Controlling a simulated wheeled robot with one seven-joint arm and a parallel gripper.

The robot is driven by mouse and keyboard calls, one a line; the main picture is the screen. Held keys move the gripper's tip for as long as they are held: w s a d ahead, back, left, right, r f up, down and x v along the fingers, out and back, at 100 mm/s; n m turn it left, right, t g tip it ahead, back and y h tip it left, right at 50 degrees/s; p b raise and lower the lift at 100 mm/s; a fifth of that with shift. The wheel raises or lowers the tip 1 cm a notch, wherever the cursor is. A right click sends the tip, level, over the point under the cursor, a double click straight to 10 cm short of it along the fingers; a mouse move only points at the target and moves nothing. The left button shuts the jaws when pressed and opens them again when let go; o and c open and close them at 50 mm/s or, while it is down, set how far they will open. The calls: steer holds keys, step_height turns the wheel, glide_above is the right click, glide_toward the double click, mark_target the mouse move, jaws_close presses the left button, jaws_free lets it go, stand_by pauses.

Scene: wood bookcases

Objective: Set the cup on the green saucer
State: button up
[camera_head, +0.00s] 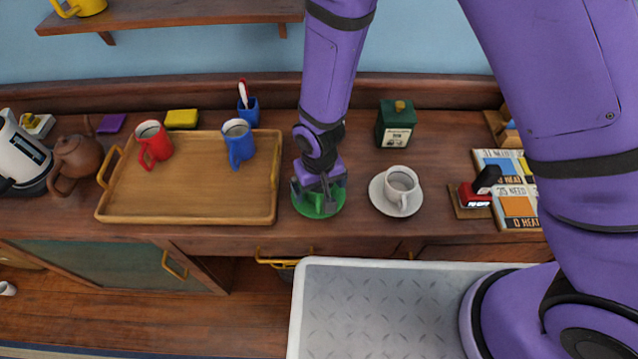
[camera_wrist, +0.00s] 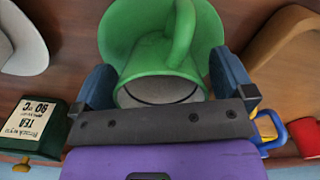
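The green cup (camera_wrist: 165,85) sits between the two fingers of my gripper (camera_wrist: 164,70) in the wrist view, its mouth toward the camera and its handle pointing away from my palm. The fingers are very close to the cup's sides; I cannot tell whether they press on it. The green saucer (camera_wrist: 118,28) shows behind the cup. In the head view my gripper (camera_head: 319,192) points down over the green saucer (camera_head: 318,213) on the counter, and largely hides the cup. Whether the cup's base touches the saucer is hidden.
A white cup on a white saucer (camera_head: 377,197) stands close on the right. A wooden tray (camera_head: 190,208) with a red mug (camera_head: 154,145) and a blue mug (camera_head: 238,144) lies on the left. A dark green tea box (camera_head: 395,125) stands behind. Books and a red stapler are further right.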

steer(key=shift+r, duration=0.1)
step_height(320, 180, up, 12)
stand_by(0.8)
steer(key=shift+r, duration=0.1)
steer(key=w+d+r+m+t, duration=0.2)
steer(key=w+d+r+m, duration=0.1)
steer(key=d+r, duration=1.65)
steer(key=s+d+r+m+t, duration=0.2)
steer(key=s+d+r+t, duration=0.1)
steer(key=s+d+r, duration=0.9)
steer(key=shift+s+d, duration=0.65)
steer(key=shift+s, duration=0.25)
